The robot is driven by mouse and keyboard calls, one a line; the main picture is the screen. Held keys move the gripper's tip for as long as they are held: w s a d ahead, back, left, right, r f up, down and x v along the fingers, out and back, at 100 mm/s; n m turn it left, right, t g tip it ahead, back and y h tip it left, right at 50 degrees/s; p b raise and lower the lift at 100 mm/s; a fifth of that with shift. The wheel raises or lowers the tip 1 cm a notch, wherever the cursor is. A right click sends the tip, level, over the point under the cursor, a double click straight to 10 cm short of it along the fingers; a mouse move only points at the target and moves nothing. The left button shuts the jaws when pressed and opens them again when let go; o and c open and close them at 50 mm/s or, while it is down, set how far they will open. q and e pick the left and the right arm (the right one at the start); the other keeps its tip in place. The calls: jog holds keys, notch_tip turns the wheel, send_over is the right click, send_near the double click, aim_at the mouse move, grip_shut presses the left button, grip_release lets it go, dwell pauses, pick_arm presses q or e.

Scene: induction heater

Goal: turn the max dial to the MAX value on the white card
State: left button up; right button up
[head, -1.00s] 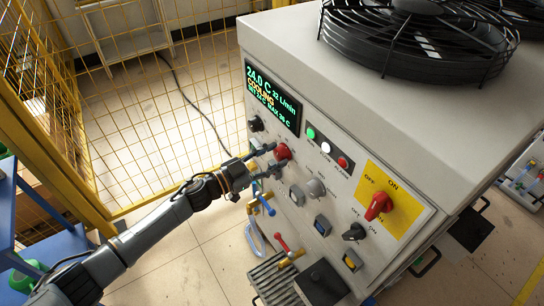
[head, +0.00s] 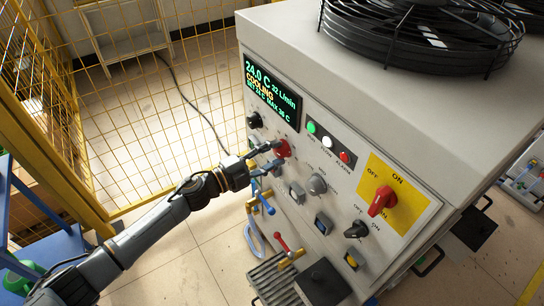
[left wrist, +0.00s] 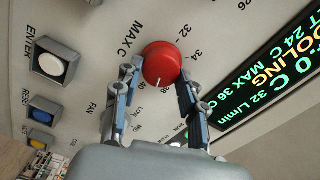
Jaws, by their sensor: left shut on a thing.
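The red max dial (head: 283,148) sits on the sloped front panel of the heater cabinet, below the display. My left gripper (head: 272,157) is at the dial. In the left wrist view its fingers (left wrist: 162,84) are on both sides of the dial, shut on it. The display (head: 271,93) reads 24.0 C, COOLING, with a MAX value that looks like 36 C. No white card shows. My right gripper is not in view.
A black knob (head: 255,121) is left of the dial, and a grey knob (head: 317,184) is to its right. A red switch (head: 381,201) on a yellow plate is farther right. Valve handles stick out below the panel. A yellow mesh fence (head: 130,110) stands at the left.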

pick_arm(q)
jog(key=shift+f+m+b, duration=0.1)
jog(key=shift+m+b, duration=0.45)
jog(key=shift+m, duration=1.15)
jog(key=o, duration=1.1)
jog(key=shift+a, duration=0.1)
jog(key=v, duration=1.2)
